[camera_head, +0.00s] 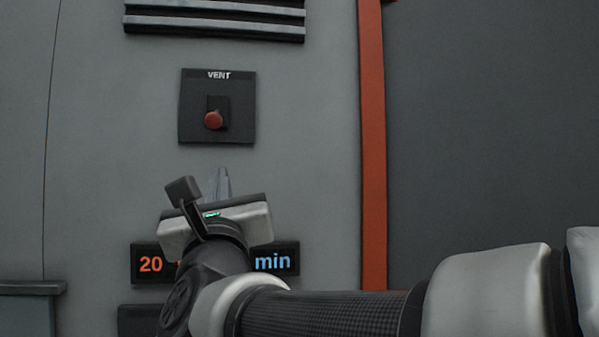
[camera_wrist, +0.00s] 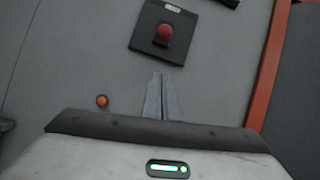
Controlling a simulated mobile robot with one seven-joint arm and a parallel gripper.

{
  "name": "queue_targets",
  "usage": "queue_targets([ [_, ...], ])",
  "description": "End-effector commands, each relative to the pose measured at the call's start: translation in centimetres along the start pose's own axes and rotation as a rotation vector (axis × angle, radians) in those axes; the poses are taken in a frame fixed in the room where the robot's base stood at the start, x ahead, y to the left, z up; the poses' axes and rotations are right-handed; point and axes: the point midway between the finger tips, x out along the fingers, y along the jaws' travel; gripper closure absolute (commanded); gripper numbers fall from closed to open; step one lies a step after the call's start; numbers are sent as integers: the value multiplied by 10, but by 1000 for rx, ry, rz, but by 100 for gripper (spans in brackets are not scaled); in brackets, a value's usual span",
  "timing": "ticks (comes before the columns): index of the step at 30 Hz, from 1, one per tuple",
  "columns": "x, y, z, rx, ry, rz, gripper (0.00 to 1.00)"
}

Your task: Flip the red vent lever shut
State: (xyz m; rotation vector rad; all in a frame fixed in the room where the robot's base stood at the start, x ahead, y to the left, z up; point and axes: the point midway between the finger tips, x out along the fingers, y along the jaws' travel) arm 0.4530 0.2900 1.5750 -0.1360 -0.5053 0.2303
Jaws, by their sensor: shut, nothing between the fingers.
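The red vent lever (camera_head: 213,120) is a small round red knob on a dark square plate (camera_head: 243,130) marked VENT, on the grey wall. The knob sits in the lower part of a dark slot. In the wrist view the red knob (camera_wrist: 164,33) and its plate (camera_wrist: 148,20) are at the top centre. My gripper (camera_head: 222,172) is just below the plate in the head view, pointing up at the wall. Its fingers are together and empty; they also show in the wrist view (camera_wrist: 159,78), below the knob and apart from it.
A louvred grille (camera_head: 215,18) is above the plate. An orange-red vertical strip (camera_head: 372,150) is to the right. A display reading 20 and min (camera_head: 272,260) is partly hidden behind my gripper. A small orange button (camera_wrist: 101,101) is left of the fingers. A ledge (camera_head: 30,287) is lower left.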

Motion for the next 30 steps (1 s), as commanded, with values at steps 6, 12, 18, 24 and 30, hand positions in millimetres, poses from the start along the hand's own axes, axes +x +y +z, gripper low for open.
queue_targets([
  [6,52,0,2,-2,3,0,100],
  [12,78,-1,20,2,-3,1,100],
  [18,81,0,37,1,0,2,100],
  [24,81,0,39,0,1,1,100],
  [30,81,0,39,0,1,1,100],
])
